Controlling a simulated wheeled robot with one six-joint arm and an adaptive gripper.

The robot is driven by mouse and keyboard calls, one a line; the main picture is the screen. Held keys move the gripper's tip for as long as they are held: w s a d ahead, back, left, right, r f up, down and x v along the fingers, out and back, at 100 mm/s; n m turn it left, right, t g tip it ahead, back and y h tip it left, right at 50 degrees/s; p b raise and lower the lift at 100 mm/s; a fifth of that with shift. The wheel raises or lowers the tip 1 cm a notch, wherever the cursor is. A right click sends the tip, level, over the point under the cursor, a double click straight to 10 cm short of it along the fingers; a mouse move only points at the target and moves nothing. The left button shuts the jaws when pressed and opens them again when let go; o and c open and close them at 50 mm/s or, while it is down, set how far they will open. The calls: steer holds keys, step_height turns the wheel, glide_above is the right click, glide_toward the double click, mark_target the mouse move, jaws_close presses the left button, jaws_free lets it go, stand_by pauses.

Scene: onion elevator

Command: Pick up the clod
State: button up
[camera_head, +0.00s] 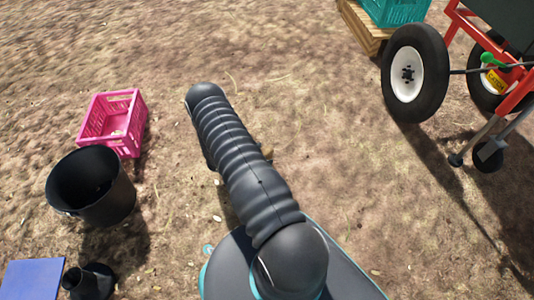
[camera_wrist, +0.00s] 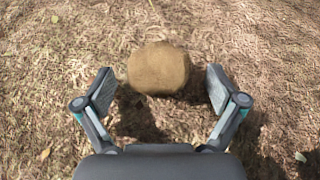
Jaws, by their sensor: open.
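The clod (camera_wrist: 158,68) is a round brown lump in the wrist view, on the dry ground just ahead of and between my fingertips. My gripper (camera_wrist: 158,92) is open, with one finger on each side and a gap to the clod on both sides. A shadow lies on the ground below the clod. In the head view a small brown bit (camera_head: 267,153) shows at the right edge of my arm, which may be the clod mostly hidden behind the arm. My gripper is hidden there.
A pink crate (camera_head: 84,127) and a black bucket (camera_head: 125,190) stand on the left, with a blue panel (camera_head: 32,280) below. A red-framed wheeled machine (camera_head: 467,28) is at the upper right, beside a teal crate (camera_head: 398,10) on a wooden pallet (camera_head: 362,28). Open ground lies between.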

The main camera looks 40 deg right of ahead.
mark_target(264, 152)
steer(key=c, duration=1.6)
steer(key=shift+r, duration=0.6)
step_height(264, 152, up, 3)
steer(key=shift+f+p, duration=0.1)
steer(key=shift+p, duration=0.4)
steer(key=s+d+r+p, duration=0.1)
steer(key=s+d+r, duration=0.6)
steer(key=s+d, duration=0.1)
steer(key=shift+d+p, duration=0.2)
steer(key=shift+p, duration=0.1)
steer(key=shift+s, duration=0.1)
